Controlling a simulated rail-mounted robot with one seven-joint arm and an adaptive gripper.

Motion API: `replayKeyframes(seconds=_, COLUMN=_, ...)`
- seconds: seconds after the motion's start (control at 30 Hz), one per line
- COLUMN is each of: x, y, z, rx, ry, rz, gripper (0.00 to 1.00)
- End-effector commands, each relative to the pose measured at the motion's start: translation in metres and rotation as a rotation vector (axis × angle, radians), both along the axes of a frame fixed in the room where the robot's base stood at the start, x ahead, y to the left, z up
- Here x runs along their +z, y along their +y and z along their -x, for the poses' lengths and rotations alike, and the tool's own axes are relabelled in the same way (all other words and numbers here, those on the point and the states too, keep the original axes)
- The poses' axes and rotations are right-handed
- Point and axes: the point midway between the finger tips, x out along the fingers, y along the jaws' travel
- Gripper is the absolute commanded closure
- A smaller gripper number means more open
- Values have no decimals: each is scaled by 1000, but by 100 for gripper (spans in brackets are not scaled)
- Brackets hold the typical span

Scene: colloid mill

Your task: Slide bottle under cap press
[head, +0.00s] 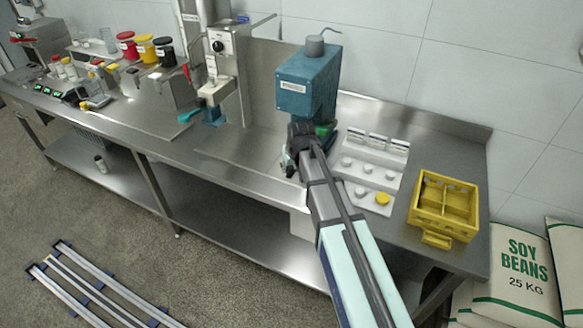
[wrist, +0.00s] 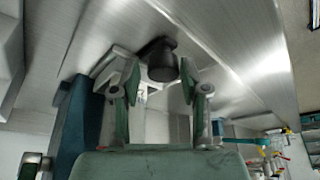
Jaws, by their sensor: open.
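The blue cap press (head: 308,85) stands at the back of the steel bench in the head view. A blue block, probably its body, shows at the left of the wrist view (wrist: 80,130). My gripper (head: 291,164) is low in front of the press, just above the bench. In the wrist view my gripper (wrist: 160,84) is open, its two green-padded fingers apart. A dark, short cylinder (wrist: 162,62) shows between and beyond the fingertips; I cannot tell whether it is the bottle or a press part. In the head view my gripper hides this spot.
Right of my arm lies a white tray (head: 366,200) with white caps and one yellow cap. A yellow crate (head: 443,205) stands near the right end. A steel machine (head: 222,60) stands left of the press. The bench front (head: 220,160) between is clear.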

Motion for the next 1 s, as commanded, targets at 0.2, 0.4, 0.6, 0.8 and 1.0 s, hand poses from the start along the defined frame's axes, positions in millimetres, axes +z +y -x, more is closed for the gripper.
replayKeyframes(seconds=0.2, x=29, y=-3, z=12, rx=0, ry=-3, rz=-1, gripper=55)
replayKeyframes(seconds=0.4, x=64, y=-8, z=27, rx=0, ry=-3, rz=0, gripper=55)
replayKeyframes(seconds=0.6, x=92, y=-11, z=37, rx=0, ry=-2, rz=0, gripper=55)
replayKeyframes(seconds=0.8, x=105, y=-13, z=42, rx=0, ry=-1, rz=1, gripper=55)
replayKeyframes(seconds=1.0, x=107, y=-13, z=43, rx=0, ry=1, rz=1, gripper=55)
